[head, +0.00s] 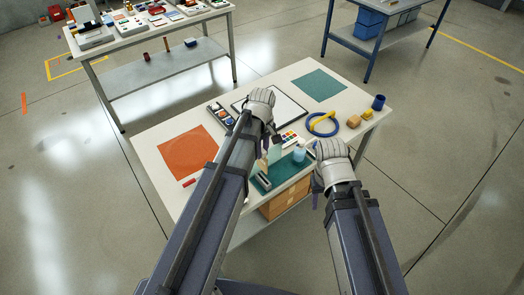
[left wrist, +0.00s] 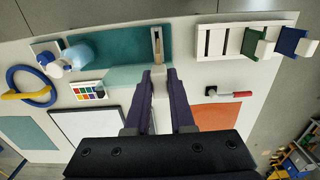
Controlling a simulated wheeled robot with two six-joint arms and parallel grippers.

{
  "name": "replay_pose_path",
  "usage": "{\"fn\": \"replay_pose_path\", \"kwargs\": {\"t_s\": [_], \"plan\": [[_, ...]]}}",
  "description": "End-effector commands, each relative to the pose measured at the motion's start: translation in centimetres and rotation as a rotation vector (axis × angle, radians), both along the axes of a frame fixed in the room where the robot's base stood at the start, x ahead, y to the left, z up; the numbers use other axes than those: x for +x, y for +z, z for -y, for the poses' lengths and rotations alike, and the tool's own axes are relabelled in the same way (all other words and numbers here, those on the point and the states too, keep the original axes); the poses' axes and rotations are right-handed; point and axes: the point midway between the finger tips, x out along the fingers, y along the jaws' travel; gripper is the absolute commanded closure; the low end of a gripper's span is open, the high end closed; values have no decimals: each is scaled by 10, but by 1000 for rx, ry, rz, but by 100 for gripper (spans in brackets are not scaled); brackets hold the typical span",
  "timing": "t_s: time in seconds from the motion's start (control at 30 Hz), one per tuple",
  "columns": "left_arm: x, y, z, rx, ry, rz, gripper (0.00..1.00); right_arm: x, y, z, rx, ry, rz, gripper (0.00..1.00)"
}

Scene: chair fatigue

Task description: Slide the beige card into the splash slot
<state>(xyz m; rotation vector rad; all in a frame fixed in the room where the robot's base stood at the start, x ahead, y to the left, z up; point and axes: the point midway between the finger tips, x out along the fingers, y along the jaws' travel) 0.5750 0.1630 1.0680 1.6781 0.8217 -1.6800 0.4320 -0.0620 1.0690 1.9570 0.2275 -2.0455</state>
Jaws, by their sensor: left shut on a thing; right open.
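My left gripper (head: 267,146) is above the front middle of the table, fingers pointing down. In the left wrist view it (left wrist: 159,74) is shut on a thin pale beige card (left wrist: 160,87). A narrow grey slotted block (left wrist: 157,34) stands just beyond the fingertips; the head view shows it (head: 263,182) at the teal mat's left end. A see-through pale panel (head: 274,155) stands next to it. I cannot tell whether the card touches the block. My right gripper (head: 315,180) is open and empty at the table's front right edge.
A bottle (head: 299,155) and colour chart (head: 291,138) lie near the right gripper. A blue ring (head: 323,124), white board (head: 288,108) and orange mat (head: 187,153) are on the table. A white slotted rack (left wrist: 228,42) is right of the block in the wrist view.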

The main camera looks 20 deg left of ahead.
Motion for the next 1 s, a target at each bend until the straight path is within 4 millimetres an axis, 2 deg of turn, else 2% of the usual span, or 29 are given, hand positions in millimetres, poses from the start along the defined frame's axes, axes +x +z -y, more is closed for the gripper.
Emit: {"fn": "replay_pose_path", "kwargs": {"t_s": [0.57,1.0], "plan": [[0,-2,0,0,0,0,100,0,-2,0,0,0,0,50],[0,-34,0,0,0,0,100,0,-34,0,-1,7,0,50]]}}
